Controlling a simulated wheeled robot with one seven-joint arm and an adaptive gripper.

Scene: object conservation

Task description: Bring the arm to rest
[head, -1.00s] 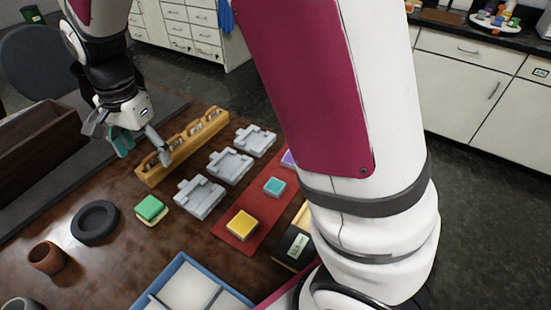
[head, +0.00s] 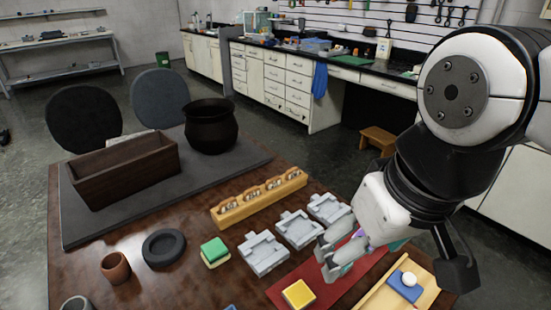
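My gripper (head: 352,250) hangs above the red mat (head: 318,273) at the lower right of the head view. Its grey fingers point down and left, and a teal part shows behind its right side. It looks open, and nothing is seen held in it. The fingers cover part of the mat and the blocks there. My arm comes in from the right edge and bends down over the table.
On the brown table (head: 150,285) are a yellow block (head: 298,294), grey fixtures (head: 263,253), a wooden rack (head: 258,199), a green block (head: 214,250), a black ring (head: 163,248), a clay cup (head: 115,268), a wooden box (head: 125,172), a dark pot (head: 210,127) and a tray (head: 385,295).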

